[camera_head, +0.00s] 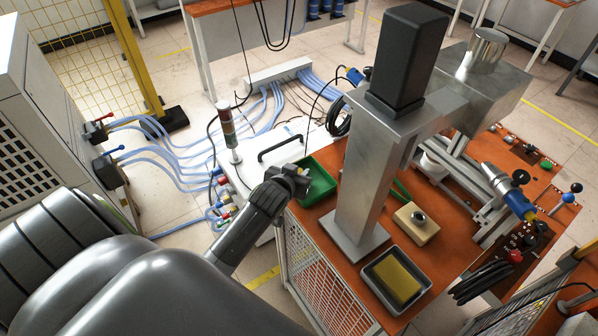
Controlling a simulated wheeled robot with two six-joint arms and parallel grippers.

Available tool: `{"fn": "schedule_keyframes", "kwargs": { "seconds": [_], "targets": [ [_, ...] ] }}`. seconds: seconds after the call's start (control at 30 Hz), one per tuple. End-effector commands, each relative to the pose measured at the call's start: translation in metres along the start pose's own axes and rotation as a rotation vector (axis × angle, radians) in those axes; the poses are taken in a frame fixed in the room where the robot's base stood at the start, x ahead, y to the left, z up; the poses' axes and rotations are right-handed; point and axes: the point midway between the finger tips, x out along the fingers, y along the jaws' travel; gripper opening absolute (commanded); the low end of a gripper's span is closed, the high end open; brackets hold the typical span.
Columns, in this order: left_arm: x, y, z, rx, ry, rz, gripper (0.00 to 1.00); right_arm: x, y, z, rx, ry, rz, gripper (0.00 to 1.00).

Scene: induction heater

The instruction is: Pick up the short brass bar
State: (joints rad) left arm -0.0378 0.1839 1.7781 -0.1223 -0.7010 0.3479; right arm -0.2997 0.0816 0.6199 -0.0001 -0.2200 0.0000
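I cannot make out a short brass bar for certain in this view. A green bin (322,187) stands at the left edge of the orange-brown bench top (436,223). My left gripper (299,179) is at the bin's near left side and overlaps its edge in the picture. The gripper looks small and dark here, and whether its fingers are open or shut is not clear. It hides part of the bin, and the bin's contents do not show clearly. My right gripper is not in view.
A metal column (363,170) with a black block on top rises beside the bin. A grey tray (369,283) with a yellow block (397,281) and a beige block (416,226) with a round metal part lie on the bench. Black cables (484,280) hang at its right edge.

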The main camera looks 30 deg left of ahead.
Motion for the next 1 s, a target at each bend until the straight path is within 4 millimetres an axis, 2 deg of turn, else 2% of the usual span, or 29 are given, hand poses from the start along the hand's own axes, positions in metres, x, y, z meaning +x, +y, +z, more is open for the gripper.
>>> {"fn": "schedule_keyframes", "kwargs": {
  "seconds": [0.13, 0.4, 0.6, 0.87, 1.0],
  "targets": [
    [0.009, 0.000, 0.000, 0.000, -0.001, 0.000, 0.27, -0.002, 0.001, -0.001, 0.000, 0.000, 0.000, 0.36],
    [0.010, 0.000, 0.001, 0.000, -0.001, 0.000, 0.27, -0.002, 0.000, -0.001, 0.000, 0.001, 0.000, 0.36],
    [0.010, 0.000, 0.001, 0.000, -0.001, 0.000, 0.00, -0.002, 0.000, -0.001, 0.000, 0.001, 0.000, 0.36],
    [0.010, 0.000, 0.000, 0.000, 0.000, 0.001, 0.00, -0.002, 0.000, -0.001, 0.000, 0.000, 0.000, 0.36],
    [0.005, 0.000, -0.010, 0.000, 0.004, 0.001, 0.00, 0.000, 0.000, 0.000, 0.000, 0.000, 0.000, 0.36]
  ]
}}
